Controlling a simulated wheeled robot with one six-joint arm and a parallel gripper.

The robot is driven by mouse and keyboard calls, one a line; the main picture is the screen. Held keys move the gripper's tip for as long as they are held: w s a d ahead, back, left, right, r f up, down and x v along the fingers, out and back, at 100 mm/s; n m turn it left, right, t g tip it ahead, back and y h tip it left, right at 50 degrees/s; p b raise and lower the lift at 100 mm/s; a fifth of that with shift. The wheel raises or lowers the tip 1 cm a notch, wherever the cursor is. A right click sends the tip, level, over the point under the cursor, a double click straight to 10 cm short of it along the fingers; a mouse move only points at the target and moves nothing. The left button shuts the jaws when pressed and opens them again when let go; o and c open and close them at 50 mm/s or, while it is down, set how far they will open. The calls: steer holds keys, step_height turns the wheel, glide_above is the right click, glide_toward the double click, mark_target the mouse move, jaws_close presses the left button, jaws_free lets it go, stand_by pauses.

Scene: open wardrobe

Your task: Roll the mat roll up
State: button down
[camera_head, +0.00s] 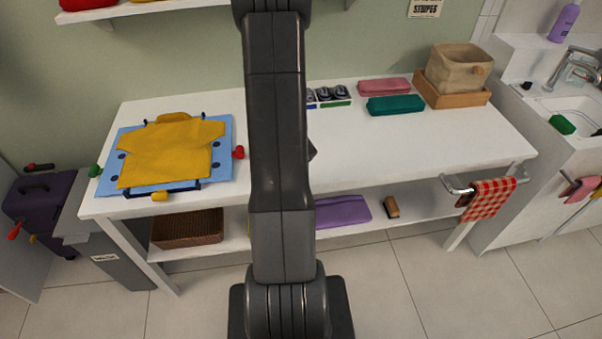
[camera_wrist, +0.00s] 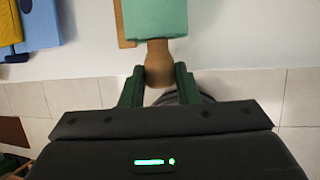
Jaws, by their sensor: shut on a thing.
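The green mat (camera_wrist: 155,18) shows at the top of the wrist view, lying on the white table, with a tan wooden knob (camera_wrist: 157,52) at its near end. My gripper (camera_wrist: 159,75) is shut on this knob, one dark green finger on each side of it, at the table's front edge. The far part of the mat is out of the wrist view, so I cannot tell how much of it lies flat. In the head view my arm hides the mat and my gripper.
The white table (camera_head: 400,150) carries a yellow garment (camera_head: 170,155) on a blue board (camera_head: 226,165) at left. A checked towel (camera_head: 489,198) hangs at the right.

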steer(key=shift+a, duration=0.9)
steer(key=c, duration=1.3)
jaws_free()
steer(key=shift+c, duration=0.2)
steer(key=shift+o, duration=1.2)
steer(key=shift+a, duration=0.2)
steer(key=shift+d, duration=0.1)
steer(key=p+v, duration=0.5)
steer(key=v, duration=0.9)
steer(key=shift+p, duration=0.4)
steer(key=shift+f, duration=0.1)
